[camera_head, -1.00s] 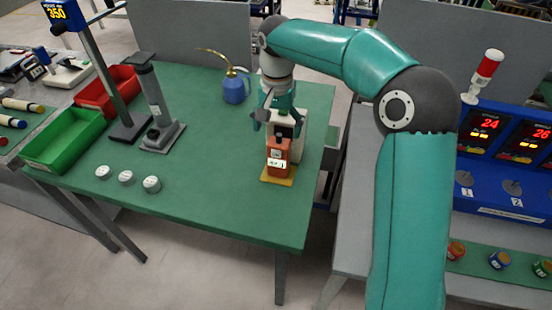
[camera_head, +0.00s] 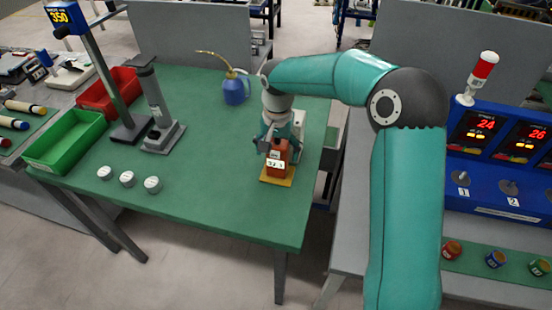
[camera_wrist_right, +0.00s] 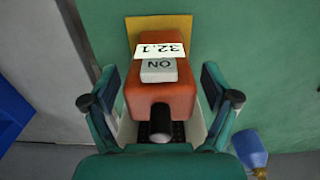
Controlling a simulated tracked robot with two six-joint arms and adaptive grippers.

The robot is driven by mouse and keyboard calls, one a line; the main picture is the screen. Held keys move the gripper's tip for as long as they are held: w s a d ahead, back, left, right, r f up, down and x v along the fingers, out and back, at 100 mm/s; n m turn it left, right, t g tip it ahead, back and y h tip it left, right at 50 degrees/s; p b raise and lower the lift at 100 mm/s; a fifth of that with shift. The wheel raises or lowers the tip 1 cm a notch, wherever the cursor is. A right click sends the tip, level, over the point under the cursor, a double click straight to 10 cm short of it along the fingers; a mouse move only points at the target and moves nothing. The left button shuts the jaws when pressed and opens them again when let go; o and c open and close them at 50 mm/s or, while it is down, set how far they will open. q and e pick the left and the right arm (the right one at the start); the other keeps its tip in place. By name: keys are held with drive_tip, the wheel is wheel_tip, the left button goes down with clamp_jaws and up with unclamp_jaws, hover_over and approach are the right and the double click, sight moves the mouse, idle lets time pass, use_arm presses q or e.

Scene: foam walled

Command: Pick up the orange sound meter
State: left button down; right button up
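The orange sound meter (camera_head: 277,156) stands on a yellow pad (camera_head: 274,180) near the right side of the green table. In the right wrist view the meter (camera_wrist_right: 160,104) shows an ON button and a 32.1 readout. My right gripper (camera_head: 277,140) is lowered over it from above. In the wrist view the right gripper's (camera_wrist_right: 159,82) fingers stand on either side of the meter, open, with a small gap visible on both sides. My left gripper is not in view.
A white box (camera_head: 299,120) stands just behind the meter. A blue oil can (camera_head: 235,91) is further back left. A grey stand (camera_head: 161,134), several white round pieces (camera_head: 127,179), a green bin (camera_head: 64,145) and a red bin (camera_head: 104,93) are left. The table's middle is clear.

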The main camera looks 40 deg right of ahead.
drive_tip(key=shift+r, duration=0.1)
drive_tip(key=c, duration=1.4)
